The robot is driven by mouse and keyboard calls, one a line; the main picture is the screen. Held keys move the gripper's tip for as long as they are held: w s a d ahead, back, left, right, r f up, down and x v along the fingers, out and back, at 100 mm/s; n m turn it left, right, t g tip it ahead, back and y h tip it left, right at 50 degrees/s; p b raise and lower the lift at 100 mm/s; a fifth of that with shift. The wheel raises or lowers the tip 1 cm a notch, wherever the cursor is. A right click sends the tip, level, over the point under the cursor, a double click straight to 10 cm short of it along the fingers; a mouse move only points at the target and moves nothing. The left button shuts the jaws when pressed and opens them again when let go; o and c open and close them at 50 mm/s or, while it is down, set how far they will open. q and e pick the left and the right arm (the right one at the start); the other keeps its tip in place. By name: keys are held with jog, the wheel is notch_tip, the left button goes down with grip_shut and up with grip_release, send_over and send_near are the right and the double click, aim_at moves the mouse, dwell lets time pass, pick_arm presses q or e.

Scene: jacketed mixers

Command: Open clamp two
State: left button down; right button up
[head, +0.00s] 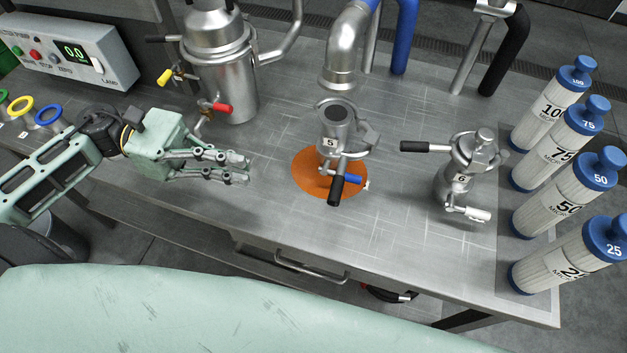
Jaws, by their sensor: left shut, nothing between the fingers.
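My left gripper (246,170) reaches in from the left over the metal bench, its fingers close together and holding nothing. It is apart from everything around it. No label reading two is legible, so I cannot tell which clamp is clamp two. A steel vessel (222,75) at the back left has a black handle, a yellow valve handle and a red one. My right gripper is out of view.
An orange disc (304,180) lies under vessel 5. Several white filter cartridges with blue caps (606,168) line the right edge. A control box (70,52) reading 0.0 stands back left. A bent steel pipe (345,50) stands behind vessel 5. The bench between gripper and vessel 5 is clear.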

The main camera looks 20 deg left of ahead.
pick_arm(q)
send_near(332, 191)
jog(key=d, duration=0.5)
jog(key=shift+w+f, duration=0.15)
jog(key=shift+f, duration=0.15)
jog(key=shift+w+d+f+p, duration=0.1)
jog(key=shift+d+f+p, duration=0.15)
jog(key=shift+d+p, duration=0.5)
jog(key=shift+d, duration=0.15)
